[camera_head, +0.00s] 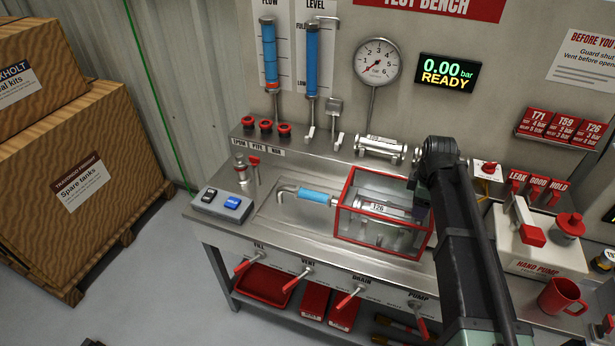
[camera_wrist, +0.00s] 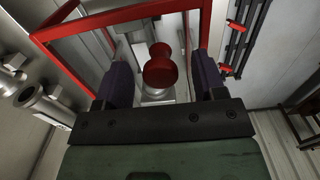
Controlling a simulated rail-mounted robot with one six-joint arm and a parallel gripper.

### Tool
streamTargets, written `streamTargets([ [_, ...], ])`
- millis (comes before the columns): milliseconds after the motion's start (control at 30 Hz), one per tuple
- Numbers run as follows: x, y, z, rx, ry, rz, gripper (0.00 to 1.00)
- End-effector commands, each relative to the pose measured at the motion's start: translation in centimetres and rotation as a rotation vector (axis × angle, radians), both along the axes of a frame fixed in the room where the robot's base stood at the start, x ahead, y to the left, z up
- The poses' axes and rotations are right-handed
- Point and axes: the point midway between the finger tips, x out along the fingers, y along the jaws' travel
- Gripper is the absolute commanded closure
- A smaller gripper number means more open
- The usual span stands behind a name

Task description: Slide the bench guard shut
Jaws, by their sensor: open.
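The bench guard (camera_head: 342,209) is a clear box with a red frame on the steel bench. It stands around the right part of a metal cylinder (camera_head: 377,208) labelled T26. A blue sleeve (camera_head: 318,196) on the pipe lies left of the guard, outside it. My gripper (camera_head: 408,206) is at the guard's right end, partly hidden by my arm. In the wrist view my gripper (camera_wrist: 163,72) is open, its dark fingers on either side of a red knob (camera_wrist: 160,66). I cannot tell whether they touch it. The guard's red frame (camera_wrist: 120,18) shows beyond.
A display (camera_head: 447,73) reads 0.00 bar, READY. A hand pump (camera_head: 540,240) and a red mug (camera_head: 562,297) stand at the right. A switch box (camera_head: 222,204) and a small red-handled valve (camera_head: 247,170) stand at the left. The bench left of the guard is mostly clear around the pipe.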

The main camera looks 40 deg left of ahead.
Motion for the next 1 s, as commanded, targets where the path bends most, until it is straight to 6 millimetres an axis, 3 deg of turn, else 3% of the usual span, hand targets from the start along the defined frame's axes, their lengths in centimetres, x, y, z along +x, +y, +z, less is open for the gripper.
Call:
streamTargets([
  [200,0.0,0.0,0.4,0.0,0.0,0.0,0.36],
  [833,0.0,0.0,7.1,0.0,0.0,0.0,0.36],
  [1000,0.0,0.0,7.7,0.0,0.0,0.0,0.36],
])
